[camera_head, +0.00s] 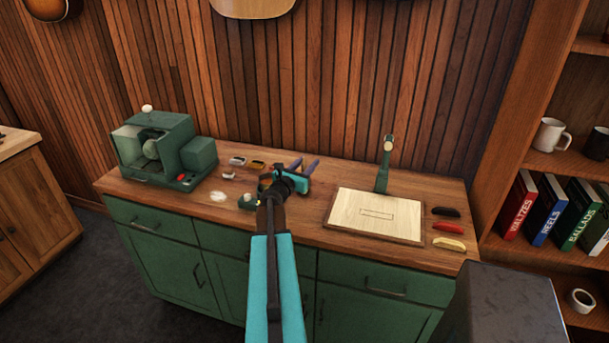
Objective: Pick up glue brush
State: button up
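My gripper (304,164) reaches over the middle of the wooden counter (330,182), pointing toward the back wall. I cannot clearly make out a glue brush. A small dark green piece with a pale top (248,201) sits just left of my arm, partly hidden by it. Small items stand left of the gripper: a brown-and-white one (237,161), a yellowish one (256,165) and a whitish one (229,176). My arm covers part of the counter.
A green machine (162,150) stands at the counter's left. A pale board (375,215) lies at right, with a green upright post (384,170) behind it. Dark (446,211), red (447,227) and cream (449,243) pieces lie beyond it. Shelves with books (548,209) stand far right.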

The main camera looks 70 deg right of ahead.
jog(key=shift+s+d, duration=0.1)
jog(key=shift+d, duration=0.55)
grip_shut()
